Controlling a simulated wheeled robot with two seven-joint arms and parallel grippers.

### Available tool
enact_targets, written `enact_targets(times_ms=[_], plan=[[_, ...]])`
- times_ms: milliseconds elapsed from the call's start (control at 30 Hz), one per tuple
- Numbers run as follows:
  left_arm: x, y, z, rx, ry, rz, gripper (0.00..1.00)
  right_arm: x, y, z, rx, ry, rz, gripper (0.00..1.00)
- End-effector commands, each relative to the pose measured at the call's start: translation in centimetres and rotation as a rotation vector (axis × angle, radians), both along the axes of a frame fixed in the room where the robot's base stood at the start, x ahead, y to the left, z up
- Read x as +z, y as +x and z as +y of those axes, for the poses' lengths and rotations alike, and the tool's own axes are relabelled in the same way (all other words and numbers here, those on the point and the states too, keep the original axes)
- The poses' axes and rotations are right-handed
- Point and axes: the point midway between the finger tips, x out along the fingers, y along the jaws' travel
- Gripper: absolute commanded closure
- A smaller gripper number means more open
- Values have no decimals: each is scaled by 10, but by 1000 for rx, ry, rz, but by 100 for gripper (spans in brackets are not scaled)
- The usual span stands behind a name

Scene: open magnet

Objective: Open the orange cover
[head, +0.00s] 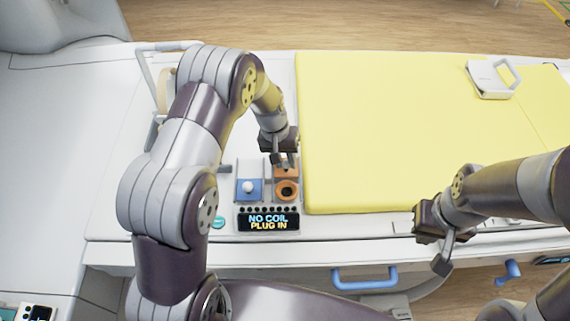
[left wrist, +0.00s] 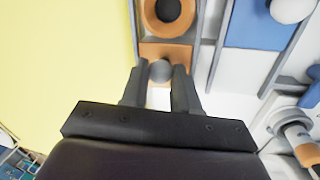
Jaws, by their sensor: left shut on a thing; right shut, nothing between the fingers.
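The orange cover (head: 291,175) is on the small panel at the left end of the bed, and it also shows in the left wrist view (left wrist: 178,54). My left gripper (head: 283,160) comes down over it from behind; in the left wrist view its fingers (left wrist: 160,86) are shut on the cover's round grey knob (left wrist: 160,70). An orange ring with a dark hole (head: 288,190) lies uncovered just in front of the cover. The cover's exact tilt is hard to tell. My right gripper (head: 438,250) is shut and empty, over the bed's front edge.
A blue cover (head: 249,190) with a white knob sits left of the orange one. The display (head: 268,221) in front reads "NO COIL PLUG IN". A yellow mattress (head: 390,130) fills the bed, with a white device (head: 488,78) at its far right.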

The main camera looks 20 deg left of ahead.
Motion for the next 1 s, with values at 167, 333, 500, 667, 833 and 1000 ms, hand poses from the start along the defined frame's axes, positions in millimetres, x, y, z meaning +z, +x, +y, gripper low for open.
enact_targets(times_ms=[167, 333, 500, 667, 833, 1000], plan=[[1, 2, 1, 0, 1, -6, 100, 0, 0, 0, 0, 0, 1, 100], [1, 1, 0, 0, 0, -4, 46, 0, 0, 0, 0, 0, 0, 100], [1, 0, 0, 0, 0, -2, 46, 0, 0, 0, 0, 0, 0, 100], [14, 1, 3, -1, 1, -6, 46, -5, 0, 0, 0, 0, 0, 100], [57, 1, 13, 1, 1, -8, 46, -17, 0, 0, 0, 0, 1, 100], [99, -1, 21, 0, 1, -6, 46, -24, 0, 0, 0, 0, 1, 100]])
